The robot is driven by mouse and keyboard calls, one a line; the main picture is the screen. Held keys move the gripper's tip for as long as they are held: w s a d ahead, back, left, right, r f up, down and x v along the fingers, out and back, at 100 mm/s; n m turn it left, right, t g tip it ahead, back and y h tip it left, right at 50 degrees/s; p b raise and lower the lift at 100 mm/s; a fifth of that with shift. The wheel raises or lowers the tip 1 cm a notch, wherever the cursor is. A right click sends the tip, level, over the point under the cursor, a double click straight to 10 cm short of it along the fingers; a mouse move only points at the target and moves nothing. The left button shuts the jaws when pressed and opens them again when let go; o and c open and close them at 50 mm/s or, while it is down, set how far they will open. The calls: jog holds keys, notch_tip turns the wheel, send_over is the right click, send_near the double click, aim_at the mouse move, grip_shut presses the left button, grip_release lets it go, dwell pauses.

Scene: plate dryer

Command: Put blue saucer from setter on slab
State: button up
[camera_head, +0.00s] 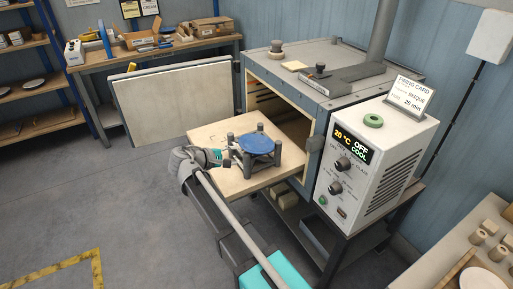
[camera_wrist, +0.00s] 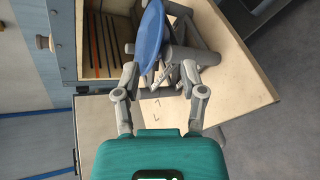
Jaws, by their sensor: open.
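The blue saucer (camera_head: 258,143) lies on top of the grey setter (camera_head: 278,155), which has upright posts. The setter stands on the pale slab (camera_head: 212,133) in front of the open kiln. In the wrist view the blue saucer (camera_wrist: 151,38) shows nearly edge-on, with the setter (camera_wrist: 196,48) beside and partly behind it. My gripper (camera_head: 227,158) is at the setter's left side, about level with the saucer. In the wrist view my gripper (camera_wrist: 160,76) is open, with its fingertips on either side of the saucer's near edge. I cannot tell whether they touch it.
The kiln (camera_head: 300,75) stands open behind the slab, its door (camera_head: 160,100) swung out left. A control box (camera_head: 375,150) with a card stands at right. A workbench (camera_head: 150,52) is at the back. The slab's left part is bare apart from small marks.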

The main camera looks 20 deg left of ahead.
jog(key=b, duration=0.3)
send_near(261, 152)
jog(key=x, duration=0.3)
jog(key=shift+w+f, duration=0.3)
jog(key=shift+f, duration=0.1)
jog(key=shift+w+d+f, duration=0.2)
jog(key=shift+w+d, duration=0.1)
jog(key=shift+w, duration=0.3)
jog(key=shift+b+x, duration=1.2)
jog(key=shift+x, duration=0.7)
jog(key=shift+w+d+f, duration=0.4)
jog(key=shift+w, duration=0.1)
